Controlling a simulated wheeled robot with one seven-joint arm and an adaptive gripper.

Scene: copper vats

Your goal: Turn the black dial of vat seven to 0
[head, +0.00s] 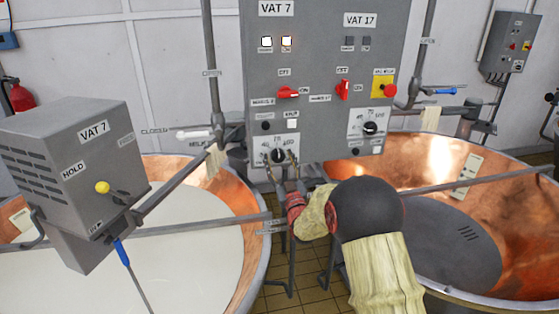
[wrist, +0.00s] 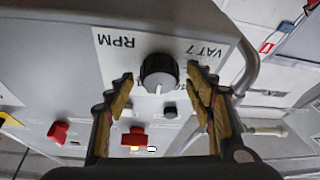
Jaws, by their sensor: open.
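The black dial of vat seven (head: 279,156) sits on a white plate low on the grey control panel, under the VAT 7 side. In the wrist view the dial (wrist: 159,72) is round, and its white mark points down in that upside-down picture, toward the panel's upper side. My gripper (head: 284,163) is at the dial. In the wrist view my gripper (wrist: 160,84) is open, with one finger on each side of the dial and visible gaps between. Most of the dial's scale is hidden by the fingers or too small to read.
Vat 17's black dial (head: 370,128) is to the right. Red switches (head: 288,92) and a red emergency button (head: 390,91) sit above. Copper vats flank the panel: a milk-filled left one (head: 254,238) and a right one (head: 430,145). A grey VAT 7 box (head: 70,150) stands left.

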